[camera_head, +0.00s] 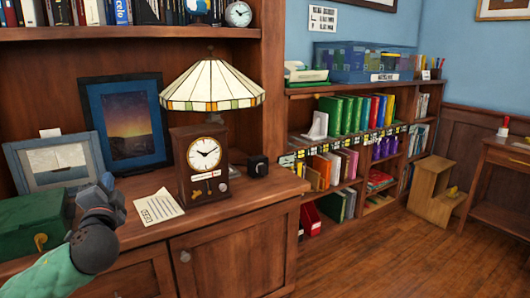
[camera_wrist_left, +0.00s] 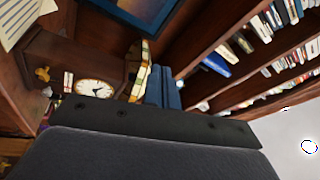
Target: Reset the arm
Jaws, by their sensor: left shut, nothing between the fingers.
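My left arm comes in at the lower left of the head view, with a green sleeve-like link and a dark wrist. My left gripper (camera_head: 112,190) is shut and empty, raised in front of the cabinet top. It is between the green box and the paper sheet as seen from the head. In the left wrist view its blue-grey fingers (camera_wrist_left: 164,88) are together, with nothing between them. My right gripper is not in view.
A wooden clock (camera_head: 205,165) and a lamp (camera_head: 212,85) stand right of the gripper. A green box (camera_head: 28,228), picture frames (camera_head: 122,122) and a paper sheet (camera_head: 156,206) are close by. Open floor (camera_head: 380,255) lies at the right, before the bookcase (camera_head: 300,142).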

